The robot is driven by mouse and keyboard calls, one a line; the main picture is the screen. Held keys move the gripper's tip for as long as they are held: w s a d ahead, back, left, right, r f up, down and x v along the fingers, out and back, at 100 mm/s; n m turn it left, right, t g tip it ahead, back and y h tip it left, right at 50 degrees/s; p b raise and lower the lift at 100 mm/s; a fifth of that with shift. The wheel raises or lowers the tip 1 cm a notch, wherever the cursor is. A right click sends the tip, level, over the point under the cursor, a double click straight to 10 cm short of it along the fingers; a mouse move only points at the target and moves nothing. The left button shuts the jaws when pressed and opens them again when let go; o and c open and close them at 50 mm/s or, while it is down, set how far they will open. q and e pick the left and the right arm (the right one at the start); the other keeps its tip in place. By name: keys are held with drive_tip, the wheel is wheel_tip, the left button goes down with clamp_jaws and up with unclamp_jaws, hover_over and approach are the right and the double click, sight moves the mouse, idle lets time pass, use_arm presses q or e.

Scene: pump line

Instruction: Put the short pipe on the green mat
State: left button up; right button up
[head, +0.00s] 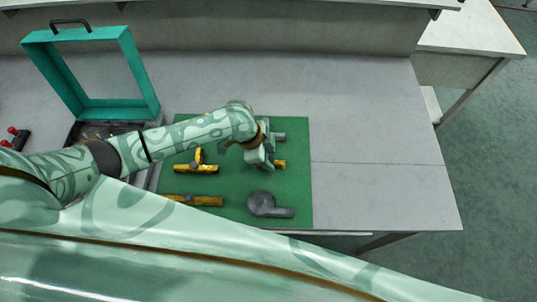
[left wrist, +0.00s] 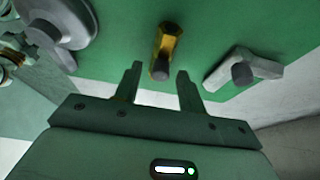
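The green mat (head: 229,218) lies on the grey bench, in the middle of the head view. A short yellow pipe (head: 280,163) with a grey end lies on the mat's right part, partly hidden by my left gripper (head: 264,158) in the head view. In the left wrist view the short pipe (left wrist: 165,45) shows just beyond and between the two fingertips of my left gripper (left wrist: 160,76). The fingers are apart, with clear gaps on both sides of the pipe, and hold nothing. My right gripper is not in view.
On the mat are a yellow tee-shaped piece (head: 197,167), a longer yellow pipe (head: 195,200), a grey pump (head: 264,205) and a grey fitting (left wrist: 243,73). A teal open-lidded case (head: 140,75) stands at the back left. The bench right of the mat (head: 380,190) is clear.

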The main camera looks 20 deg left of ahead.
use_arm(q)
drive_tip(key=shift+r, duration=0.1)
drive_tip(key=p+v, duration=0.3)
drive_tip(key=v, duration=0.9)
drive_tip(key=shift+p, duration=0.4)
drive_tip(key=shift+s, duration=0.1)
